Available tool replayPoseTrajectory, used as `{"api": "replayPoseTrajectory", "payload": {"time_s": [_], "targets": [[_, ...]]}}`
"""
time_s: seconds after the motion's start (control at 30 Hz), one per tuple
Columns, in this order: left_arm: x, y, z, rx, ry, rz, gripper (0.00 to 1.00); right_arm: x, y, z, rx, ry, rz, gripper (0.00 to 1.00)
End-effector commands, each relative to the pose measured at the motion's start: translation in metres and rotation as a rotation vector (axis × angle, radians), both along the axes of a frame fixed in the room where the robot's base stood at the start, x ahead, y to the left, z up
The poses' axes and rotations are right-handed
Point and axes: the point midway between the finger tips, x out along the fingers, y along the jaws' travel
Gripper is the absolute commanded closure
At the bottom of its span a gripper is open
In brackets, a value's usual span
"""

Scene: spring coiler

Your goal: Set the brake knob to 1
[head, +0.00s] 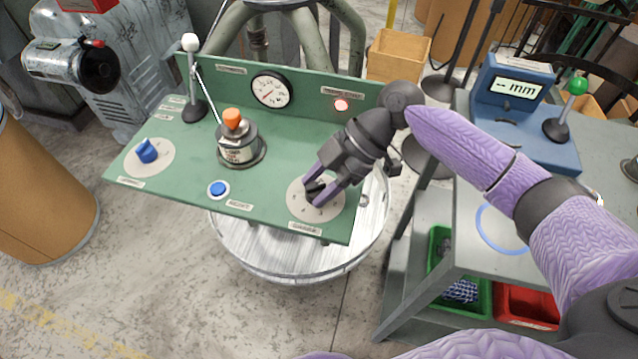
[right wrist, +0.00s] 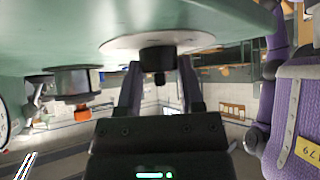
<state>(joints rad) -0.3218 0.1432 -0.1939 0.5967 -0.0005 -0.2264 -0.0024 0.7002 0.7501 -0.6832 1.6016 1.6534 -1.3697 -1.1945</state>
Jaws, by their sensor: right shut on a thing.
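A black knob (head: 315,190) sits on a round pale dial plate (head: 299,207) at the right front of the green panel (head: 187,180). The dial's marks and its small label are too small to read, so I cannot tell the setting. My right gripper (head: 322,188) reaches down from the right and is shut on this knob, one finger on each side. In the right wrist view the knob (right wrist: 157,59) shows between the two fingers (right wrist: 158,85) under the pale plate (right wrist: 115,44). My left gripper is not in view.
The panel also bears a blue knob (head: 147,150), a blue button (head: 218,189), an orange-topped cylinder (head: 238,150), a white-balled lever (head: 190,75), a gauge (head: 271,90) and a red lamp (head: 341,105). A grey table (head: 465,215) with a blue gauge unit (head: 505,110) stands at the right.

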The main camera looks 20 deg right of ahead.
Motion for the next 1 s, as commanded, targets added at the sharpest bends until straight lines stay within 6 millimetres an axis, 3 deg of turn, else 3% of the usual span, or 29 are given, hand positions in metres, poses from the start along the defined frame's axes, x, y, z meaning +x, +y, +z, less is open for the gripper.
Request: {"api": "replayPoseTrajectory", "payload": {"time_s": [0.4, 0.43, 0.6, 0.87, 1.0], "targets": [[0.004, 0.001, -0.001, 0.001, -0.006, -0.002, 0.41, -0.001, -0.001, -0.002, -0.004, 0.003, 0.008, 1.00], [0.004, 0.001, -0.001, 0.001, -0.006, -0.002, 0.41, -0.001, -0.001, -0.002, -0.004, 0.003, 0.008, 0.50], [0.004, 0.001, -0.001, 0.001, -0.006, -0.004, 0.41, 0.000, 0.000, -0.001, -0.003, 0.003, 0.007, 0.17], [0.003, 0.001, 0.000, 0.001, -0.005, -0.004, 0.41, 0.000, -0.003, 0.003, -0.003, 0.000, 0.006, 0.17], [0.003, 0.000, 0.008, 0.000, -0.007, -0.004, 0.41, 0.003, -0.024, 0.026, -0.004, -0.002, 0.001, 0.17]]}}
